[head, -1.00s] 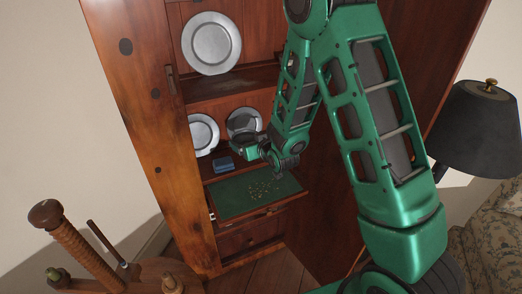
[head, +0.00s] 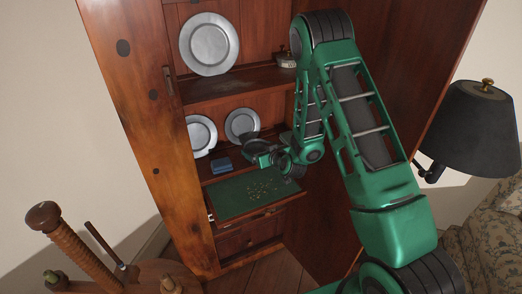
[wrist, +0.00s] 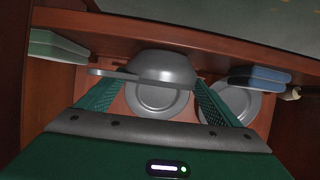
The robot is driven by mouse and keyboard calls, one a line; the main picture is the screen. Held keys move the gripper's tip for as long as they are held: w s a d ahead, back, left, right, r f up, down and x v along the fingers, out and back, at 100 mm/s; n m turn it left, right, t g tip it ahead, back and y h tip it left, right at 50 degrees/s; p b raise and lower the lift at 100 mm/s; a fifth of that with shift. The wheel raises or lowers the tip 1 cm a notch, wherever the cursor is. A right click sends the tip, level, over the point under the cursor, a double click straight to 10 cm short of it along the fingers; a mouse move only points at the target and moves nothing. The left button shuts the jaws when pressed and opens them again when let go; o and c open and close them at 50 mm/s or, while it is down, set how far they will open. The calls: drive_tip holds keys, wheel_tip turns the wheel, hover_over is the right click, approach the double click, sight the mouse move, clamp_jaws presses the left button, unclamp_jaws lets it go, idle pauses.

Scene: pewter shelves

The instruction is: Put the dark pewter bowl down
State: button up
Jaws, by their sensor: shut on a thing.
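The dark pewter bowl (wrist: 165,66) is between the two fingers of my gripper (wrist: 152,86) in the wrist view, and the gripper is shut on it. A flat grey piece juts from the bowl's left side there. In the head view the bowl (head: 253,144) is a small dark shape at my gripper (head: 262,153), in front of the lower shelf and above the green pull-out board (head: 235,200). It appears to be held in the air; whether it touches anything is hard to tell. My wrist partly hides it.
Two pewter plates, a left one (head: 201,134) and a right one (head: 241,123), lean at the back of the lower shelf. A blue box (head: 221,166) lies near its front. The green board has small scattered pieces.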

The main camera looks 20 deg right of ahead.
drive_tip(key=shift+f, duration=0.1)
drive_tip(key=o, duration=1.1)
drive_tip(key=v, duration=0.7)
drive_tip(key=shift+s+r, duration=0.2)
drive_tip(key=shift+r, duration=0.05)
